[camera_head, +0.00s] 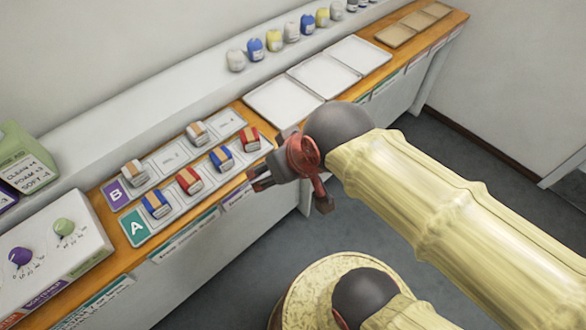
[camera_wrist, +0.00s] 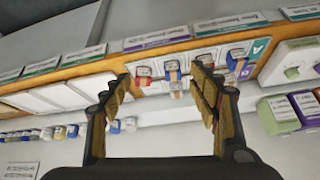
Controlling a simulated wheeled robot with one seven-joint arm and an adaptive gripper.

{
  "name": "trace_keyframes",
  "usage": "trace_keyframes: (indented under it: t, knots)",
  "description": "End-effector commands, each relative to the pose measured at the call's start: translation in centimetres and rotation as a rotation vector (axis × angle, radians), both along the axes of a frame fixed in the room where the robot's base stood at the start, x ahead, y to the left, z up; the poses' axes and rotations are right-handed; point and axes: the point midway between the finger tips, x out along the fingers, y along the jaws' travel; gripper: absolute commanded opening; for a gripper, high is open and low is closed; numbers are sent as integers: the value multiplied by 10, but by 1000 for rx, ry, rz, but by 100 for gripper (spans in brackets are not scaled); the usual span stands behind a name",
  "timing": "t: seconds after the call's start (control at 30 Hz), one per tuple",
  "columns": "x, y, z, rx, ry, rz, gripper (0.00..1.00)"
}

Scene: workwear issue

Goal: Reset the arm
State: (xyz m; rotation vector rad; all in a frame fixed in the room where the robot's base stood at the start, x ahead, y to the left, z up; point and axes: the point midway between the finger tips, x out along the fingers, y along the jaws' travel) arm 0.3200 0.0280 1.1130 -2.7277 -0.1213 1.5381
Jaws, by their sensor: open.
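My gripper (camera_head: 262,181) is at the front edge of the wooden counter (camera_head: 130,262), beside the right end of tray A in the head view. In the wrist view my gripper (camera_wrist: 160,95) is open, its two fingers apart with nothing held between them. My arm reaches in from the lower right. Tray A (camera_head: 140,240) holds several small blocks in a row: blue ones (camera_head: 157,204) and red ones (camera_head: 189,181). Tray B (camera_head: 120,203) behind it holds a few tan-and-white blocks (camera_head: 134,172) with empty slots between.
Empty white trays (camera_head: 284,102) lie to the right, with tan trays (camera_head: 395,35) beyond. Several small rolls (camera_head: 255,49) line the back ledge. A white box with knobs (camera_head: 45,262) and a green box (camera_head: 22,160) stand at left. Open floor (camera_head: 430,150) lies in front.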

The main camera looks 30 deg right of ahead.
Motion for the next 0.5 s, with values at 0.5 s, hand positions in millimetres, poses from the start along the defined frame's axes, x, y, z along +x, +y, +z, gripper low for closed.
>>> trace_keyframes:
  t: [0.5]
  knots:
    - [-26, -29, 4, -47, 53, -64, 61]
